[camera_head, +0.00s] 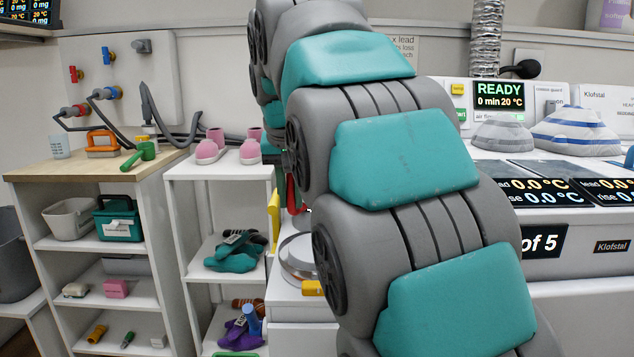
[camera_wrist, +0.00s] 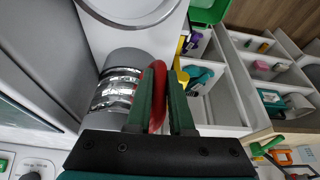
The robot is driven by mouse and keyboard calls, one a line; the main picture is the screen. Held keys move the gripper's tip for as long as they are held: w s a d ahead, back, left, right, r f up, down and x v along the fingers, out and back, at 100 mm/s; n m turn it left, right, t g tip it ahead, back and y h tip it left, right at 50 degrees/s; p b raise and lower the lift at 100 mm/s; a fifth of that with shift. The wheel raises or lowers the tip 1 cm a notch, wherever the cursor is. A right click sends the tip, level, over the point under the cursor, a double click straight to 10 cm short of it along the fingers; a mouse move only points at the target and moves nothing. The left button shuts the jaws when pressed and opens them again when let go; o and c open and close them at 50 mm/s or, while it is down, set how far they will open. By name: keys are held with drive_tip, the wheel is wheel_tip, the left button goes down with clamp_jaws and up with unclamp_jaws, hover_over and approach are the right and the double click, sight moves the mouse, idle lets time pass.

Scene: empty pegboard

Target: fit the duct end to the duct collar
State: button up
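In the wrist view, a shiny silver ribbed duct piece (camera_wrist: 115,92) with a grey round section lies just left of my gripper (camera_wrist: 160,78). I take it for the duct end. A red rounded part (camera_wrist: 158,90) beside it sits between my two dark green fingers, which look closed on it. Whether the red part joins the ribbed piece is hard to see. A round silver-rimmed fitting (camera_wrist: 132,10) on a white surface is at the top edge; I cannot tell whether it is the collar. In the head view my arm hides most of the gripper; a bit of red (camera_head: 291,196) shows.
A silver flexible duct (camera_head: 487,38) hangs at the back right above a white bench with displays and domed items (camera_head: 575,130). A white shelf (camera_head: 215,172) with shoes and a wood-topped shelf (camera_head: 95,167) with tools stand left. Low white units flank my gripper.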

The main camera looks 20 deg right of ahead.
clamp_jaws()
drive_tip(key=shift+r, duration=0.15)
idle(0.4)
drive_tip(key=shift+w+r+p, duration=0.1)
drive_tip(key=shift+r+p, duration=0.3)
drive_tip(key=shift+r, duration=1.6)
wheel_tip(320, 180, up, 6)
drive_tip(key=p, duration=0.5)
drive_tip(key=shift+f, duration=0.1)
unclamp_jaws()
clamp_jaws()
